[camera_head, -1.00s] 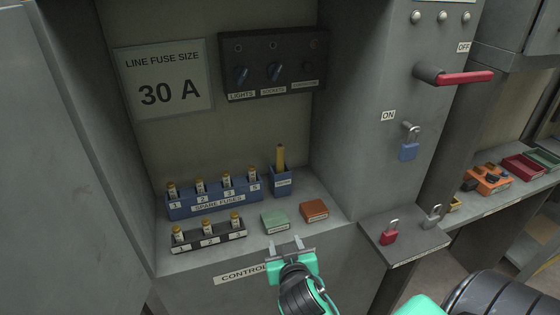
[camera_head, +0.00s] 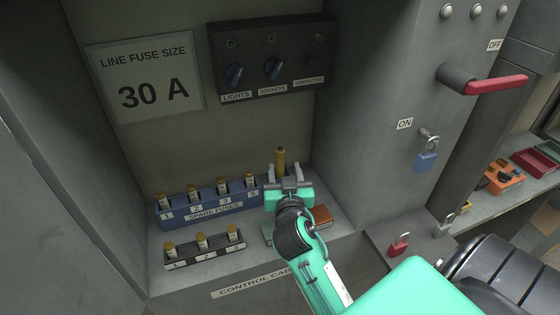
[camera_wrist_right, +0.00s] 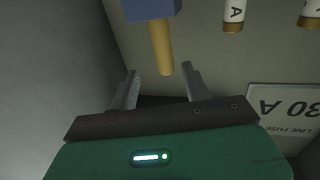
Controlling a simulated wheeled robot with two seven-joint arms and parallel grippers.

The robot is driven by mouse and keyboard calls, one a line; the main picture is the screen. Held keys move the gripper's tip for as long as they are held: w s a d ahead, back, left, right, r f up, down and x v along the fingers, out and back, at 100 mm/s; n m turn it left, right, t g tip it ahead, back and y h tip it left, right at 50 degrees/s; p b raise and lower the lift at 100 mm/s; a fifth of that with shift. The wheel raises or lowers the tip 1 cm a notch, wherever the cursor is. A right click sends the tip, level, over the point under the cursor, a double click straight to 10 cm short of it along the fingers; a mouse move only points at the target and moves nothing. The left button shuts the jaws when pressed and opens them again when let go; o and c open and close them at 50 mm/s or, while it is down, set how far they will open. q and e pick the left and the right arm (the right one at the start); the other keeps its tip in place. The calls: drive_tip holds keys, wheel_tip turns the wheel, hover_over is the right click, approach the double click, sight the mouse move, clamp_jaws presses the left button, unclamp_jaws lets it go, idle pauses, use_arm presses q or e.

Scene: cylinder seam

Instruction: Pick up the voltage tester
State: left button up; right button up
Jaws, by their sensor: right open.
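The voltage tester (camera_head: 280,158) is a slim yellow rod standing upright in a small blue holder at the back of the cabinet shelf. In the right wrist view, which is upside down, the tester (camera_wrist_right: 161,45) sticks out of its blue holder (camera_wrist_right: 150,8). My right gripper (camera_head: 284,171) is open and in front of the tester, hiding most of the holder in the head view. In the wrist view the tester's free end appears between the tips of the right gripper (camera_wrist_right: 160,70); I cannot tell the depth gap. My left gripper is not in view.
A blue spare fuse rack (camera_head: 212,207) stands left of the gripper, with a black fuse block (camera_head: 205,250) before it. An orange box (camera_head: 320,216) and a partly hidden green box (camera_head: 267,233) lie under the arm. The cabinet's side wall (camera_head: 355,120) is to the right.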

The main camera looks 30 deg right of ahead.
sight(280, 161)
drive_tip(key=x, duration=0.2)
drive_tip(key=shift+w+d+p, duration=0.2)
drive_tip(key=shift+w+p, duration=0.1)
drive_tip(key=shift+w, duration=0.05)
drive_tip(key=shift+w+d+f, duration=0.15)
drive_tip(key=shift+w, duration=0.3)
drive_tip(key=p+x, duration=0.1)
drive_tip(key=x, duration=0.1)
drive_tip(key=p+x, duration=0.2)
drive_tip(key=shift+a+f, duration=0.15)
drive_tip(key=shift+a, duration=0.1)
drive_tip(key=shift+w+d+f, duration=0.15)
drive_tip(key=shift+w+d, duration=0.1)
drive_tip(key=shift+w, duration=0.2)
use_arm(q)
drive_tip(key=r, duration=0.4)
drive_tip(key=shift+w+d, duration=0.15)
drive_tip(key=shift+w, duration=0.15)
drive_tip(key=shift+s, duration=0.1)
use_arm(e)
drive_tip(key=shift+s, duration=0.1)
